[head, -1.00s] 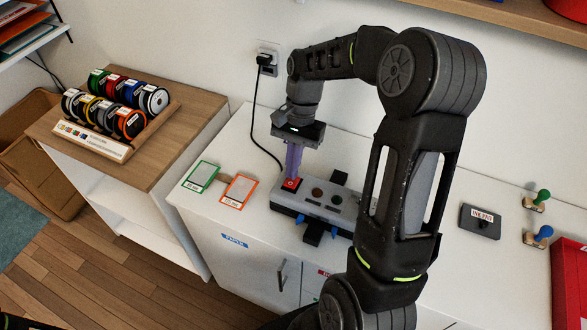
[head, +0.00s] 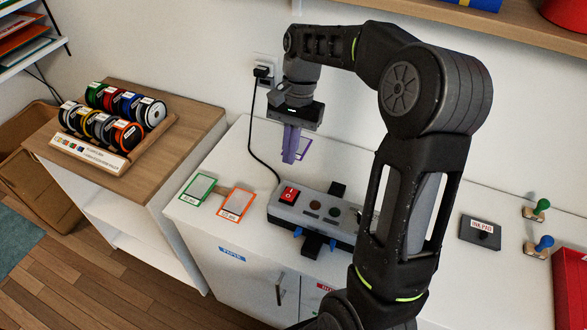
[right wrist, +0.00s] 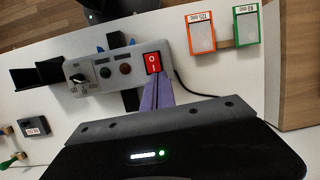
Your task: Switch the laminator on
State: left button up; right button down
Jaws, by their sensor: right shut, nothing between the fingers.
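The laminator (head: 325,227) is a grey box on the white cabinet top, partly hidden behind my right arm in the head view. Its red rocker switch (head: 289,194) is at the left end and also shows in the right wrist view (right wrist: 152,62), marked 0 and I. My right gripper (head: 288,160), with purple fingers, is shut and empty. It hangs above and behind the switch, apart from it. In the right wrist view the purple fingers (right wrist: 157,92) point toward the switch. Two round buttons and a knob (right wrist: 78,78) sit further along the panel. My left gripper is out of view.
A green card (head: 198,188) and an orange card (head: 235,204) lie left of the laminator. A black cord runs to the wall outlet (head: 263,72). An ink pad (head: 480,231) and two stamps stand at the right. A spool rack (head: 95,152) stands on the wooden-topped cabinet.

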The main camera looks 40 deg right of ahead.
aim_at(291, 190)
jog(key=m, duration=0.6)
jog(key=r+m, duration=0.1)
jog(key=m, duration=0.5)
jog(key=s+r+m+h, duration=0.1)
jog(key=m, duration=0.5)
jog(key=shift+d, duration=0.3)
jog(key=shift+f, duration=0.1)
jog(key=x, duration=1)
jog(key=shift+w, duration=0.2)
